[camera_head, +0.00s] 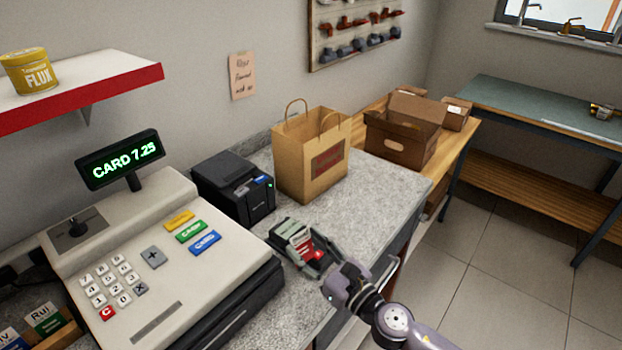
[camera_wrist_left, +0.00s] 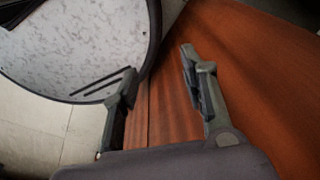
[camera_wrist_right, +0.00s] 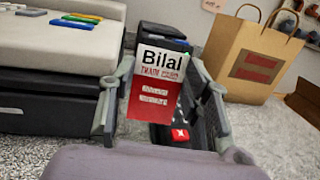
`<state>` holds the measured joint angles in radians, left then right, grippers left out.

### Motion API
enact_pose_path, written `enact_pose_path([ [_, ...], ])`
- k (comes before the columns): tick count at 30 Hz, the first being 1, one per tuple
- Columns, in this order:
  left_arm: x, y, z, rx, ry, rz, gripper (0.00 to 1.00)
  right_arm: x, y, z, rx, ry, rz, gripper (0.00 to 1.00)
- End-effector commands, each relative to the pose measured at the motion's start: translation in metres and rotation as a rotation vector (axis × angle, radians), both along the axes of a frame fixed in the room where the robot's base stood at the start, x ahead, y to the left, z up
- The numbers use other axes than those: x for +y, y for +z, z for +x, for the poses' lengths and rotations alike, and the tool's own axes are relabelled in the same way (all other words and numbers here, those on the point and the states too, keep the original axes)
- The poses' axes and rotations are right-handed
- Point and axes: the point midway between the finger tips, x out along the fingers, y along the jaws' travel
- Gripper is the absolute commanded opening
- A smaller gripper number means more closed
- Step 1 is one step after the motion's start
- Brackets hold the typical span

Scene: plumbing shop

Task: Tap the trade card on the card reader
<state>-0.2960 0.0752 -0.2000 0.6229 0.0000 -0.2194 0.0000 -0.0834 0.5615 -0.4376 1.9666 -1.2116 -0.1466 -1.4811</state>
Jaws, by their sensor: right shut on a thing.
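The trade card (camera_wrist_right: 157,85), white above and red below with the name Bilal, stands between the fingers of my right gripper (camera_wrist_right: 160,105), which is shut on it. In the head view the right gripper (camera_head: 318,262) is over the counter's front edge, and the card (camera_head: 299,241) shows small there. The dark card reader (camera_wrist_right: 182,136) is partly hidden behind the card and fingers; its red X key shows. I cannot tell whether card and reader touch. My left gripper (camera_wrist_left: 160,90) is open and empty beside a reddish-brown wooden surface; the head view does not show it.
The cash register (camera_head: 150,260) stands left, its display (camera_head: 120,160) reading CARD 7.25. A black printer (camera_head: 235,187) and a paper bag (camera_head: 311,155) stand behind the reader. A cardboard box (camera_head: 402,135) is further right. Bare counter (camera_head: 385,185) lies right of the bag.

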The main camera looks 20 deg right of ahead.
Motion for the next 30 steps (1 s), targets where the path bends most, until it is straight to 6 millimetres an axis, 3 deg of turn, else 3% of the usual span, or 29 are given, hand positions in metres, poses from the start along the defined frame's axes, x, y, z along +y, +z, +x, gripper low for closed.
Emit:
enact_pose_path([
  [1,0.002,0.009,-0.003,0.005,-0.001,0.003,0.40,-0.004,0.016,0.023,-0.009,0.032,-0.007,0.36],
  [6,0.007,0.018,-0.010,0.016,0.000,0.009,0.40,-0.016,0.044,0.074,-0.004,0.118,-0.006,0.36],
  [13,0.009,0.021,-0.012,0.019,-0.001,0.011,0.40,-0.027,0.066,0.104,0.004,0.162,0.002,0.36],
  [20,0.007,0.010,-0.007,0.010,0.000,0.008,0.40,-0.022,0.054,0.113,0.005,0.167,0.005,0.36],
  [30,0.003,-0.019,-0.003,0.004,-0.001,0.004,0.40,-0.008,0.021,0.134,0.004,0.167,0.004,0.36],
])
